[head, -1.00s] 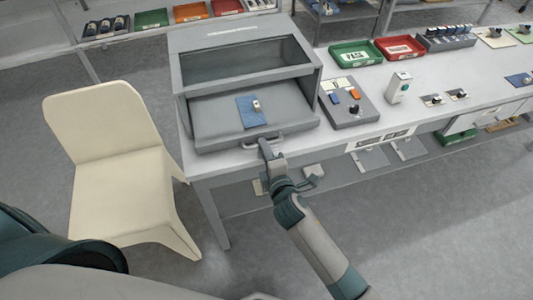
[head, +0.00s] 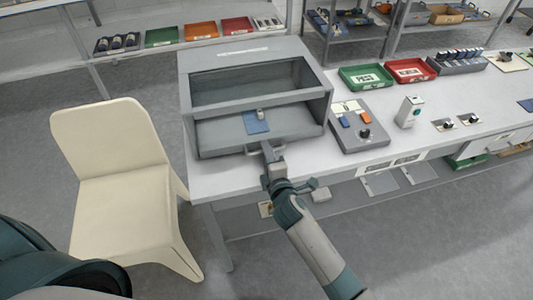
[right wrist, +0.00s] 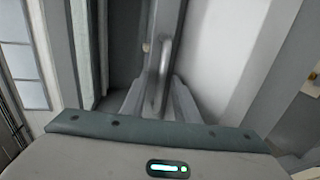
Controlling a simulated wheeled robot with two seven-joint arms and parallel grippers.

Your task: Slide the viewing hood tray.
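The grey viewing hood (head: 240,60) stands on the left part of the bench. Its grey tray (head: 220,135) is in the lower opening, with a blue pad (head: 256,126) and a small pale part on it. The tray's front handle (head: 249,151) is partly covered by my right gripper (head: 268,151). In the right wrist view the handle bar (right wrist: 164,62) runs between the two fingers of my right gripper (right wrist: 158,82). The fingers are apart with visible gaps beside the bar; contact cannot be told. My left gripper is not in view.
A control box (head: 352,133) with buttons stands right of the hood. Green (head: 366,88) and red (head: 411,80) trays lie behind it. A cream chair (head: 110,140) stands left of the bench. The floor in front of the bench is mostly clear.

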